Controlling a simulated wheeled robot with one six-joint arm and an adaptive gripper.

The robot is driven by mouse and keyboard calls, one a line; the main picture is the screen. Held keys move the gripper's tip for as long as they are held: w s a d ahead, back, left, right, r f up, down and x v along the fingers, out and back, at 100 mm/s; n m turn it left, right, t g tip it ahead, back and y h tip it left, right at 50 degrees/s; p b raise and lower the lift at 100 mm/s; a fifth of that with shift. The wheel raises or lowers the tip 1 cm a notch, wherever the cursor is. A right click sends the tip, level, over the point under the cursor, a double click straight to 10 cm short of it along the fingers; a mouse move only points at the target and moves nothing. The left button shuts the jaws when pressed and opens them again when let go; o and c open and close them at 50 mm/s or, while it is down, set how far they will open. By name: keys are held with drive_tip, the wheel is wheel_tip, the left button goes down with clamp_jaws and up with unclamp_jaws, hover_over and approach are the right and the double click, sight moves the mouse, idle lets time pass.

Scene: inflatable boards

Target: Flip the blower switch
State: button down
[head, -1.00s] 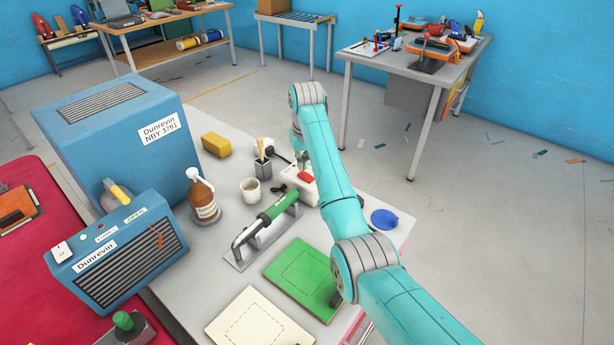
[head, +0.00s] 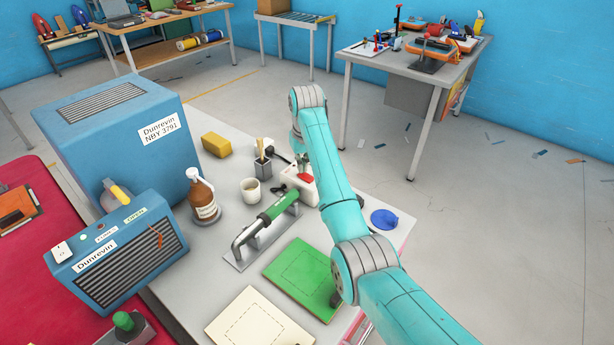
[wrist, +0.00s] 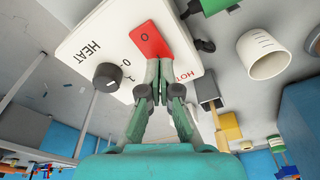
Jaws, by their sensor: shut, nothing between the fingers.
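A white control box (wrist: 105,38) lies under my gripper, with a red rocker switch (wrist: 148,40) marked "O", a black knob beside "HEAT", and lettering that begins "HOT", partly covered. In the head view the white box (head: 295,190) stands on the grey table, its red switch (head: 304,181) partly covered. My gripper (wrist: 160,66) is shut and empty. Its fingertips are at the near end of the red switch; whether they touch or press it I cannot tell. My arm hides part of the box in the head view.
On the grey table (head: 222,283) stand a green-handled tool on a stand (head: 266,222), a white cup (head: 250,189), a brown bottle (head: 204,198) and a green mat (head: 300,280). Blue vented boxes (head: 110,130) stand at left. A blue disc (head: 384,219) lies right of my arm.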

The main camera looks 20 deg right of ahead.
sight(303, 174)
drive_tip(key=shift+f, duration=0.75)
idle(0.4)
drive_tip(key=shift+r, duration=3.55)
